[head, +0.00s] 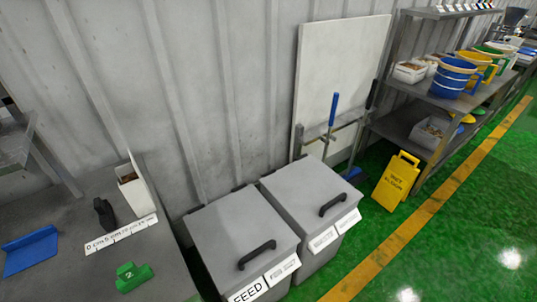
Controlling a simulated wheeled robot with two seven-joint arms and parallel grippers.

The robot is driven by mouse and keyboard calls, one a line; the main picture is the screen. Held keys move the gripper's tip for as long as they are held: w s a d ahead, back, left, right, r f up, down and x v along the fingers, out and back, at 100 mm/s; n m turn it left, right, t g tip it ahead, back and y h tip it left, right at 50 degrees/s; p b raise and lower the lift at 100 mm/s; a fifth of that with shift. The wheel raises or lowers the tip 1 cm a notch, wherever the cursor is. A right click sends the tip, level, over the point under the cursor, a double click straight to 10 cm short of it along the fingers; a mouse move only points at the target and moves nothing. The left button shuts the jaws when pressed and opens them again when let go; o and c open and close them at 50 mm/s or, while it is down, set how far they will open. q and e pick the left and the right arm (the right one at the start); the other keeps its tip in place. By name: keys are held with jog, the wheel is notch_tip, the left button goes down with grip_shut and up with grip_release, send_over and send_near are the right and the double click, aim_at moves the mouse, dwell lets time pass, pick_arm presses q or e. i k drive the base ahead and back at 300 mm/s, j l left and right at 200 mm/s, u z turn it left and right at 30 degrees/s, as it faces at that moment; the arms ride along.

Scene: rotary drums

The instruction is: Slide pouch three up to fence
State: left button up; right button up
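No pouch marked three can be made out in the head view. A green object marked "2" (133,277) lies on the grey table (70,277) at the lower left. A blue angled piece (30,251) lies at the table's left; I cannot tell if it is the fence. A white strip with printed marks (121,234) lies between them and the wall. Neither of my grippers is in view.
A black object (104,212) and an open white box (135,190) stand at the table's back. Two grey lidded bins (235,228) (307,184) stand beside it. A yellow sign (397,181) and shelving (420,108) are farther right. The green floor (465,235) is clear.

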aim_at(133, 186)
jog(key=u, duration=1.35)
